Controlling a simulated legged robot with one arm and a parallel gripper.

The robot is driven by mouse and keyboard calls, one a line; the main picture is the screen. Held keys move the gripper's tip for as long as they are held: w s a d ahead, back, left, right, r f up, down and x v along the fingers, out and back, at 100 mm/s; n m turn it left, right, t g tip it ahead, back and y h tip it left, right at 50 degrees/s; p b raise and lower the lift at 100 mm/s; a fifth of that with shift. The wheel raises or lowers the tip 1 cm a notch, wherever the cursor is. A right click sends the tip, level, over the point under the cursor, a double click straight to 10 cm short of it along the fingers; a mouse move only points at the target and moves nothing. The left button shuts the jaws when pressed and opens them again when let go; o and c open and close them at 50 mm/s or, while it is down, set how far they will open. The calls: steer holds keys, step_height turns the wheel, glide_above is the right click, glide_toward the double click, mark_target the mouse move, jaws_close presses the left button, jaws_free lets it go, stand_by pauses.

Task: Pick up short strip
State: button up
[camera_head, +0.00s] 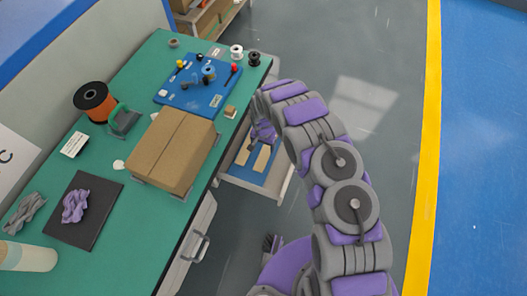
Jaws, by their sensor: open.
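Two pale tan strips lie on a blue surface (240,174) inside a low open drawer or shelf beside the green table. The left strip (243,154) looks a little shorter than the right strip (262,158), but both are small in the view. My gripper (263,134), purple and grey, is at the far end of my arm, above the far end of the strips. It is open, with nothing visible in it. Its fingertips are too small to tell their exact gap to the strips.
The green table (146,71) holds a cardboard box (173,148), a blue board (196,98) with small parts, an orange spool (95,101) and a black mat (96,222) with a purple twisted piece. The table edge is close left of my gripper. Grey floor right of my arm is clear.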

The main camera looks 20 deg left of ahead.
mark_target(267, 151)
steer(key=f, duration=0.1)
steer(key=d, duration=0.1)
steer(key=f, duration=0.1)
steer(key=shift+w+d+f+b, duration=0.2)
steer(key=shift+w+f+b, duration=0.1)
steer(key=shift+b, duration=0.1)
steer(key=shift+d+f, duration=0.2)
steer(key=shift+d, duration=0.15)
steer(key=shift+a+f, duration=0.1)
steer(key=shift+a, duration=0.5)
steer(key=shift+c, duration=1)
steer(key=shift+a+f, duration=0.1)
steer(key=shift+a, duration=0.1)
steer(key=c, duration=0.3)
steer(key=shift+d+r, duration=0.2)
steer(key=shift+d, duration=0.4)
steer(key=c, duration=0.4)
